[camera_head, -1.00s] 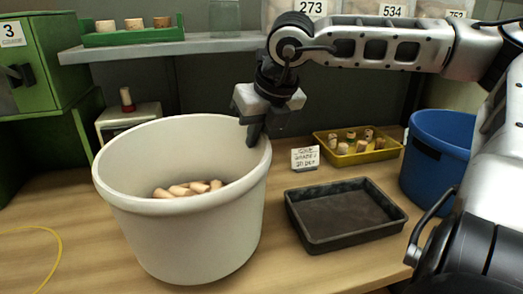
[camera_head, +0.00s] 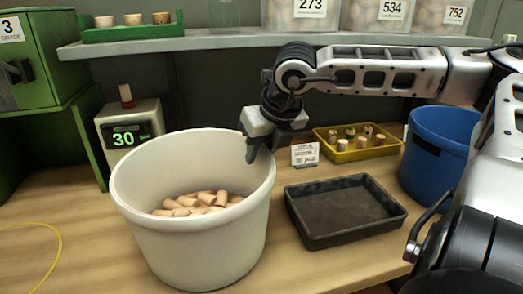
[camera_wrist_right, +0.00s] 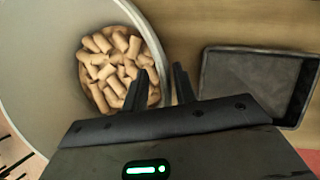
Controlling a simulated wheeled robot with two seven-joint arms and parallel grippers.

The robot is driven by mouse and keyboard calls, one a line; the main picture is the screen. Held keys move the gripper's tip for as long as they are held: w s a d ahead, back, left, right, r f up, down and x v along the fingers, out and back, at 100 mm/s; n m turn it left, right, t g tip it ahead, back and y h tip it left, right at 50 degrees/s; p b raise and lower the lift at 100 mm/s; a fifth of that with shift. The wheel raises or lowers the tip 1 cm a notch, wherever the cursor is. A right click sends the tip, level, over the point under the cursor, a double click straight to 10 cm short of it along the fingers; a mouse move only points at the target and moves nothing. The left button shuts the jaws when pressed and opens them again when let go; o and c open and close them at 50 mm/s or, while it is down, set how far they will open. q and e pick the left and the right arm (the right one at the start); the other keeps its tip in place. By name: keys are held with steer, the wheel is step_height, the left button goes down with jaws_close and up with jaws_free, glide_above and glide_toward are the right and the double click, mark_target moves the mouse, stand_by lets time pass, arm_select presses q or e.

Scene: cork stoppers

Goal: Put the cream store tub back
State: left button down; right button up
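The cream tub (camera_head: 190,245) stands upright on the wooden bench, left of centre, with a pile of corks (camera_head: 198,203) inside. It also shows in the right wrist view (camera_wrist_right: 40,60), with its corks (camera_wrist_right: 112,62) seen from above. My right gripper (camera_head: 263,150) is at the tub's right rim, fingers pointing down. In the right wrist view its fingers (camera_wrist_right: 160,85) are spread apart, one over the inside of the tub and one outside, with the rim between them. Contact with the rim cannot be told. My left gripper is out of view.
A scale (camera_head: 128,133) reading 30 stands behind the tub. To the right are an empty dark tray (camera_head: 345,235), a small card (camera_head: 304,155), a yellow tray with corks (camera_head: 358,153) and a blue bin (camera_head: 437,155). A shelf (camera_head: 180,47) runs above.

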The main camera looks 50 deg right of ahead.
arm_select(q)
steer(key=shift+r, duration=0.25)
arm_select(e)
steer(key=shift+r+p, duration=0.25)
steer(key=shift+p, duration=0.05)
steer(key=shift+s+r, duration=0.1)
steer(key=shift+r, duration=0.15)
arm_select(q)
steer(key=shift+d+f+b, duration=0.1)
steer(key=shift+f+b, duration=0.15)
steer(key=shift+b, duration=0.4)
arm_select(e)
steer(key=v, duration=1.1)
steer(key=shift+r, duration=0.15)
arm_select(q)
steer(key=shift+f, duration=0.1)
arm_select(e)
steer(key=shift+s, duration=0.1)
